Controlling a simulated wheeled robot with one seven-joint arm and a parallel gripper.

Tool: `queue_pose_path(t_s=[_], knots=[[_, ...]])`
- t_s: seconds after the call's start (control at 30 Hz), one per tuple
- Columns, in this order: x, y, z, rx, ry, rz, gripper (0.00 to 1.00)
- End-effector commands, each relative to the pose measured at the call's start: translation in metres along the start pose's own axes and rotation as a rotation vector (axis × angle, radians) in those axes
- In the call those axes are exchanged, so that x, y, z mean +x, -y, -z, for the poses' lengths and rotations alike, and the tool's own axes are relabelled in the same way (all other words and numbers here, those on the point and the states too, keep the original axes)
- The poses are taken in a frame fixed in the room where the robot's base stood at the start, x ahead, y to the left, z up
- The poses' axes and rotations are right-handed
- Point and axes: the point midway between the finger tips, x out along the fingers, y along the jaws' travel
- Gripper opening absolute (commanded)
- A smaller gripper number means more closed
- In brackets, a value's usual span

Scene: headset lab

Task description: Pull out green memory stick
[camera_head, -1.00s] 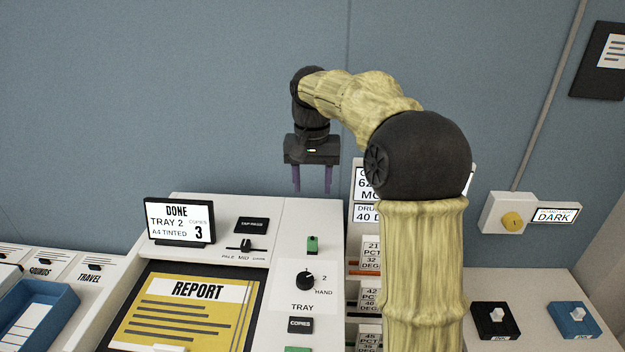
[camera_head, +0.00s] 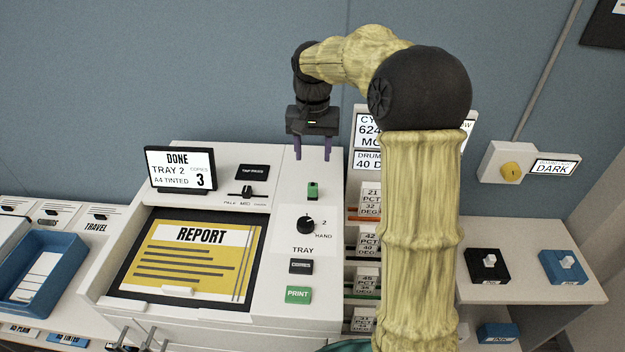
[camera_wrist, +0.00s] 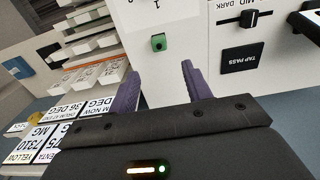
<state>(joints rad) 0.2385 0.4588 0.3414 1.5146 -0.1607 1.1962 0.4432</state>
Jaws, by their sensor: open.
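The green memory stick (camera_head: 313,190) stands up from the white top of the printer, above the black tray knob. My gripper (camera_head: 312,157) hangs pointing down, behind and above the stick, with its two purple fingers apart and nothing between them. In the wrist view the stick (camera_wrist: 158,42) shows beyond the open fingers (camera_wrist: 158,80), apart from them. The stick's lower end is hidden in the panel.
The black tray knob (camera_head: 306,224), copies button (camera_head: 301,266) and green print button (camera_head: 298,294) lie in front of the stick. A display (camera_head: 181,169) stands at the left. Shelves with label cards (camera_head: 369,198) are close on the right.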

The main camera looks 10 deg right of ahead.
Motion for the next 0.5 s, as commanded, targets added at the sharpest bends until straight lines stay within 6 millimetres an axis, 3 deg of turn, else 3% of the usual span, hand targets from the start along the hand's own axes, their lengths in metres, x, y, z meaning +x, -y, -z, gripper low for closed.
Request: queue_pose_path(t_s=[0.5], knots=[[0.083, 0.0, -0.001, 0.0, 0.005, 0.0, 0.49]])
